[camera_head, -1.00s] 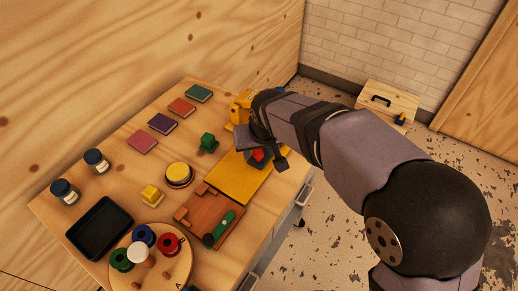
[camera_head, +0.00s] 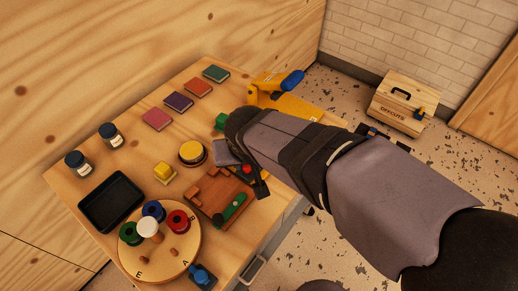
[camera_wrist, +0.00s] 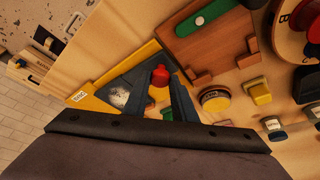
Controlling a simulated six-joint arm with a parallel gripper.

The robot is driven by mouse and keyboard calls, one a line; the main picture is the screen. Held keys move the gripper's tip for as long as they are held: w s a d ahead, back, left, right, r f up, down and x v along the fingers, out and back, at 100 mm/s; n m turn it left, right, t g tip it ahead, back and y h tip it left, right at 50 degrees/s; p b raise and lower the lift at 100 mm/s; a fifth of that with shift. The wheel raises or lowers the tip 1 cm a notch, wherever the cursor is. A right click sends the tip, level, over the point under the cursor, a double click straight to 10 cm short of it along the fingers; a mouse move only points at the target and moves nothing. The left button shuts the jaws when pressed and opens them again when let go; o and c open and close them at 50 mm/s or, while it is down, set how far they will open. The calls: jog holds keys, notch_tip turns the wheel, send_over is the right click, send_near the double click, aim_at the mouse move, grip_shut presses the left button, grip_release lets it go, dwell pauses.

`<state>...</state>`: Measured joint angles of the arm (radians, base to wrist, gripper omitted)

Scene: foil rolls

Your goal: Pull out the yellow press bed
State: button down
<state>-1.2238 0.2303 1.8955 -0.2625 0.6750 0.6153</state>
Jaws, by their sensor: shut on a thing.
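The yellow press bed (camera_head: 298,108) is a flat plate in front of the yellow press (camera_head: 264,88). My arm covers much of it in the head view. In the wrist view the bed (camera_wrist: 92,97) lies below my gripper, with a white label at one corner. My gripper (camera_head: 255,180) is near the wooden board, and its dark fingers show in the wrist view (camera_wrist: 160,85). They are shut on a red knob (camera_wrist: 160,75). I cannot tell what the knob is joined to underneath. The press has a blue-gripped lever (camera_head: 292,80).
The brown wooden board (camera_head: 208,196) with a green-handled tool lies close beside my gripper. The offcuts box (camera_head: 400,108) is on the floor behind.

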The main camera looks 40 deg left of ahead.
jog(key=c, duration=1.5)
grip_release()
jog(key=p+v, duration=0.1)
jog(key=v, duration=0.6)
jog(key=shift+s+r, duration=0.1)
jog(key=shift+r, duration=0.05)
jog(key=shift+d, duration=0.1)
